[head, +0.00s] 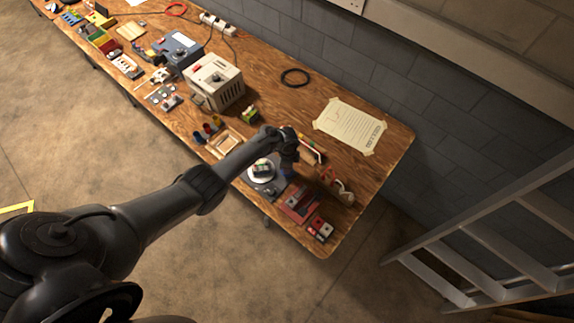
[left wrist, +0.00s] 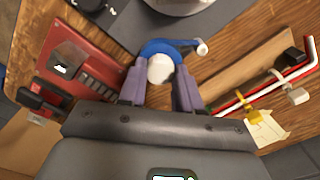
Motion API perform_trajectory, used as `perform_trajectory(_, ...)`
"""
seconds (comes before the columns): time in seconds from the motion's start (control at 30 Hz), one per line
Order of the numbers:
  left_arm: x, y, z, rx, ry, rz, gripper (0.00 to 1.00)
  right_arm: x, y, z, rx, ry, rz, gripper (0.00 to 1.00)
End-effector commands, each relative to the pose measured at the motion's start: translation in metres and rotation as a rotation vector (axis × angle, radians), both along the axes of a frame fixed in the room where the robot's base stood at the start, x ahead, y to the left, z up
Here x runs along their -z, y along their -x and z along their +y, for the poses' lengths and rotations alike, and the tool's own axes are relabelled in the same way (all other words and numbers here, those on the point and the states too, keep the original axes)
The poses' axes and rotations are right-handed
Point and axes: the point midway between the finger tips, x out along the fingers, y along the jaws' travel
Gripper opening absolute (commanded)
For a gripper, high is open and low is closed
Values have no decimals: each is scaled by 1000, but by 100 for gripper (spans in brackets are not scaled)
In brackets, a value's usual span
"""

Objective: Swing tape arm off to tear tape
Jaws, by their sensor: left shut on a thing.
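My left gripper (head: 287,150) reaches over the near right end of the workbench in the head view. In the left wrist view its two purple-grey fingers (left wrist: 158,92) are closed on a blue arm (left wrist: 164,47) with a white rounded part (left wrist: 160,70) between them. A small white knob (left wrist: 202,47) sticks out at the blue arm's right end. In the head view a little blue (head: 287,173) shows just below the gripper, mostly hidden by it. No tape strip can be made out.
A red device (left wrist: 75,80) lies close to the left of the fingers. Red and white rods (left wrist: 270,85) lie to the right. A taped paper sheet (head: 350,126) and black ring (head: 295,77) lie farther back. A ladder (head: 470,260) stands beyond the bench's right end.

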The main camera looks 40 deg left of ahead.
Motion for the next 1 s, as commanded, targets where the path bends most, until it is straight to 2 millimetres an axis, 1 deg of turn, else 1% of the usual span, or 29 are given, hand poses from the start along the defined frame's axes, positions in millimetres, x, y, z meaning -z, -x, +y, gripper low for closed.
perform_trajectory(0.2, 0, 0, 0, 33, 0, 0, 3, 0, 0, 0, 0, 0, 0, 43)
perform_trajectory(0.57, 0, 0, 0, 37, 0, 0, 3, 0, 0, -2, -6, 8, 0, 43)
perform_trajectory(0.6, 0, 0, 0, 37, 0, 0, 38, 1, 0, -2, -6, 9, 0, 43)
perform_trajectory(0.73, 0, 0, 0, 36, 0, 0, 58, 1, 0, -2, -6, 10, 1, 43)
perform_trajectory(0.77, 0, 0, 0, 36, 0, 0, 59, 1, 0, -2, -6, 10, 1, 43)
perform_trajectory(1.0, 0, 0, 0, 35, 0, 0, 59, 0, 0, -2, -6, 8, 0, 43)
